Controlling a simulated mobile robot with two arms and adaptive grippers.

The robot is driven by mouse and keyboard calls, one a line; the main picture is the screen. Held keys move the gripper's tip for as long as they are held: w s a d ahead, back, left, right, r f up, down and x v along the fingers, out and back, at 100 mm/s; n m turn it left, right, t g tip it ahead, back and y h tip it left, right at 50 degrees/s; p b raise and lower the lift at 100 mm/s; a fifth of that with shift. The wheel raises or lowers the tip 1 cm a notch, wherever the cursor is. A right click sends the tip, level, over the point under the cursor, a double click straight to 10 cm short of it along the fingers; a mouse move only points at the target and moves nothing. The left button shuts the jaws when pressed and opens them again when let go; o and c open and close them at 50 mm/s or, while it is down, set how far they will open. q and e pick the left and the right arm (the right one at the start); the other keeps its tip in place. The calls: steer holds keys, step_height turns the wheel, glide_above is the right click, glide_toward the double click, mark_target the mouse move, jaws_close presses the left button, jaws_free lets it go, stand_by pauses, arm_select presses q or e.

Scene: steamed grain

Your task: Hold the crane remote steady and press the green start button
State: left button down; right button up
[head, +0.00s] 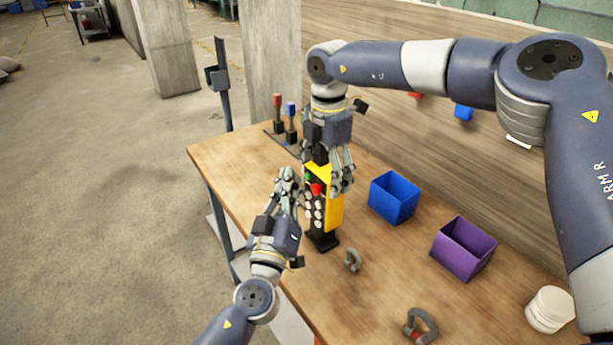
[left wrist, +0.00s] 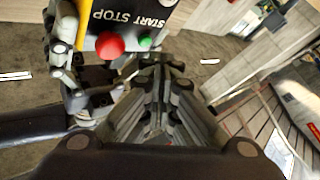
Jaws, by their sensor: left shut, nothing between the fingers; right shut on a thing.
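The crane remote (head: 328,212) is yellow with a dark face and pale round buttons, standing upright on a black base on the table. My right gripper (head: 327,178) comes from above and is shut on its upper part. In the left wrist view the remote's face (left wrist: 128,18) shows START and STOP lettering, a red stop button (left wrist: 110,44) and the green start button (left wrist: 145,42). My left gripper (head: 287,178) is shut and empty, just left of the remote's upper face. In its wrist view, the closed fingers (left wrist: 158,75) are close to the green button; contact cannot be told.
The wooden table (head: 300,285) holds a blue bin (head: 394,197) and a purple bin (head: 463,248) on the right. Red and blue-topped levers (head: 290,122) stand behind my grippers.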

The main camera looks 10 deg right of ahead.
arm_select(q)
steer(key=shift+d, duration=0.1)
stand_by(0.3)
steer(key=shift+w+d, duration=0.2)
steer(key=shift+d, duration=0.1)
steer(key=shift+w+d, duration=0.15)
steer(key=shift+d, duration=0.2)
stand_by(0.7)
stand_by(0.3)
steer(key=shift+s+a, duration=0.35)
steer(key=shift+a, duration=0.4)
steer(key=a, duration=0.1)
steer(key=s+a, duration=0.1)
steer(key=a, duration=0.1)
steer(key=s+a, duration=0.1)
steer(key=shift+s+a, duration=0.1)
steer(key=shift+a, duration=0.15)
stand_by(1.2)
